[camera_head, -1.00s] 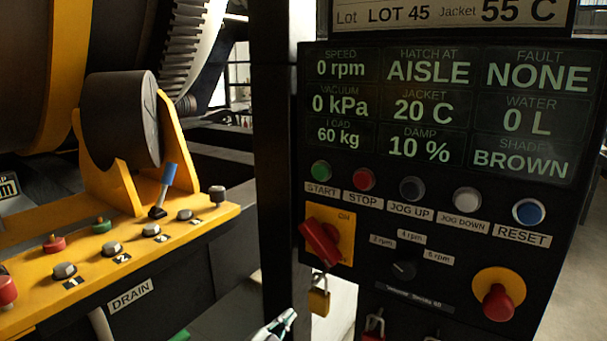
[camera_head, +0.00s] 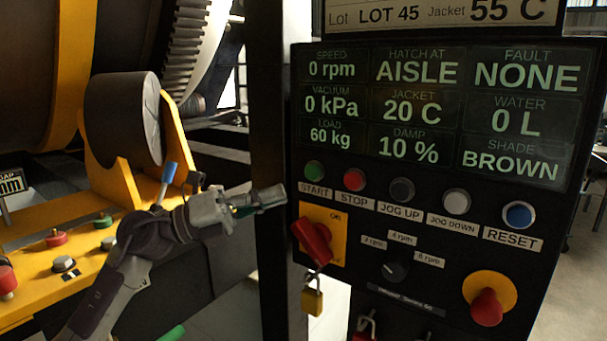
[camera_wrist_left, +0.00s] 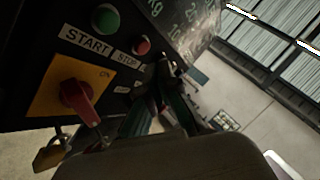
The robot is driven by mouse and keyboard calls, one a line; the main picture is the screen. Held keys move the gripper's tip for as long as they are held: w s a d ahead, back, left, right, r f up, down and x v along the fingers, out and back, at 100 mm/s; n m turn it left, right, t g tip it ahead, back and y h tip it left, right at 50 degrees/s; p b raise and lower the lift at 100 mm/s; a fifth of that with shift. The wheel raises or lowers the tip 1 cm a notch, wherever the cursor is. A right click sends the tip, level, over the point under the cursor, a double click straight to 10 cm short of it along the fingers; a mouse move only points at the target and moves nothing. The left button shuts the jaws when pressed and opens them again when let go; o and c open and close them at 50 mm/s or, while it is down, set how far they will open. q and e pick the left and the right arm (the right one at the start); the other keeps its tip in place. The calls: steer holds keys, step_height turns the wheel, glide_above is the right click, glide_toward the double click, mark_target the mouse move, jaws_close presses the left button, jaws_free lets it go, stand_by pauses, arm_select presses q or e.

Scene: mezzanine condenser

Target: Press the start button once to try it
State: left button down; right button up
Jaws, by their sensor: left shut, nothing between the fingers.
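The green start button (camera_head: 314,169) sits at the upper left of the button row on the black control panel, above its START label. It also shows in the left wrist view (camera_wrist_left: 106,19), where nothing covers it. My left gripper (camera_head: 272,196) is shut and empty. In the head view it appears just left of the panel and a little below the start button, apart from the button. In the left wrist view its fingers show below and to the right of the button. My right gripper is not in view.
The red stop button (camera_head: 354,179) is right beside start. A red rotary switch (camera_head: 314,240) on a yellow plate sits below, with a padlock (camera_head: 312,299). A red emergency knob (camera_head: 487,305) is lower right. A yellow valve console (camera_head: 30,305) lies left.

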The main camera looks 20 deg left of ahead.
mark_target(312, 172)
arm_select(q)
steer(key=shift+s+a+r+m+g+y, duration=0.2)
steer(key=shift+s+a+m+g+y, duration=0.1)
steer(key=shift+s+m+y, duration=0.15)
steer(key=shift+s+a+r+m+g+y, duration=0.2)
steer(key=shift+m+g+y, duration=0.15)
steer(key=shift+m, duration=0.2)
steer(key=shift+w, duration=0.15)
steer(key=shift+w+d+p, duration=0.5)
steer(key=shift+w, duration=0.85)
steer(key=shift+w+d+p, duration=0.5)
steer(key=shift+w+p, duration=0.05)
steer(key=shift+w, duration=0.8)
steer(key=shift+w+d+p, duration=0.5)
steer(key=shift+w, duration=0.85)
steer(key=shift+w, duration=0.1)
